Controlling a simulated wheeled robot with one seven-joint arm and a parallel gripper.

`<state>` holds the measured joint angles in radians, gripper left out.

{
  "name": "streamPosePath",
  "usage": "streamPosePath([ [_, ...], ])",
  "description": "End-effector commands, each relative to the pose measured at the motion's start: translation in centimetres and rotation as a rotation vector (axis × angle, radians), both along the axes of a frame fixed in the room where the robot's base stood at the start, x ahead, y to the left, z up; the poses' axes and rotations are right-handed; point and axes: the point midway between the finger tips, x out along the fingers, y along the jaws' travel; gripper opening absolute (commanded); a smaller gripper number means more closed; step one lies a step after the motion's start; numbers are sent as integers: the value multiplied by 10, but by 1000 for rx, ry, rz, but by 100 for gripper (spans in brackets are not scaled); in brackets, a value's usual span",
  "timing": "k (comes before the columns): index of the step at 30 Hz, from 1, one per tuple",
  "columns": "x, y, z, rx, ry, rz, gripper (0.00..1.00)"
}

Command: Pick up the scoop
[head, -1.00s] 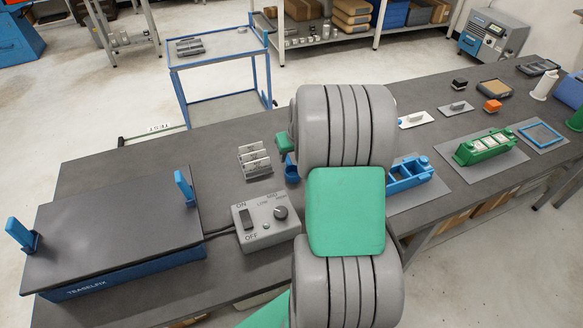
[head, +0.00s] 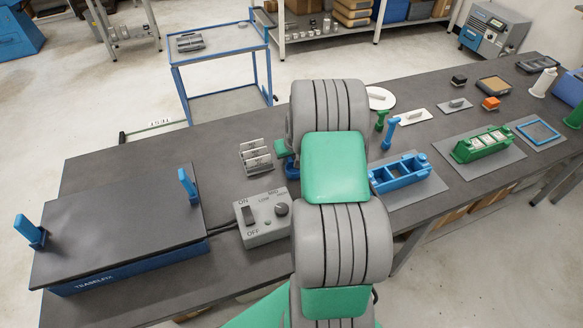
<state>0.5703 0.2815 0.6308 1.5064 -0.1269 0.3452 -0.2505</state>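I cannot make out a scoop for certain in the head view. My arm stands in the middle and covers part of the bench. My gripper is hidden behind the arm links, so its fingers do not show. Just right of the arm, a green upright piece (head: 381,119) and a taller blue upright piece (head: 391,132) stand on the bench. Behind them lies a white round dish (head: 381,98). A small blue cup (head: 292,171) shows partly at the arm's left edge.
A blue frame holder (head: 402,174) and a green holder (head: 482,145) sit on grey mats at right. Small white plates (head: 413,117) lie behind them. A grey switch box (head: 264,218) and the large black-topped device (head: 118,228) fill the left. Bare bench lies left of the metal blocks (head: 256,156).

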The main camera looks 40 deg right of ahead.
Motion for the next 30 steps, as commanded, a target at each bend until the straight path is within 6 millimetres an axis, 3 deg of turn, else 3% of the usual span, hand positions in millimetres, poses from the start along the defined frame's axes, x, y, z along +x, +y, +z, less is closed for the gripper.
streamPosePath([
  [8,0,0,0,0,0,0,0],
  [30,0,0,0,0,0,0,0],
])
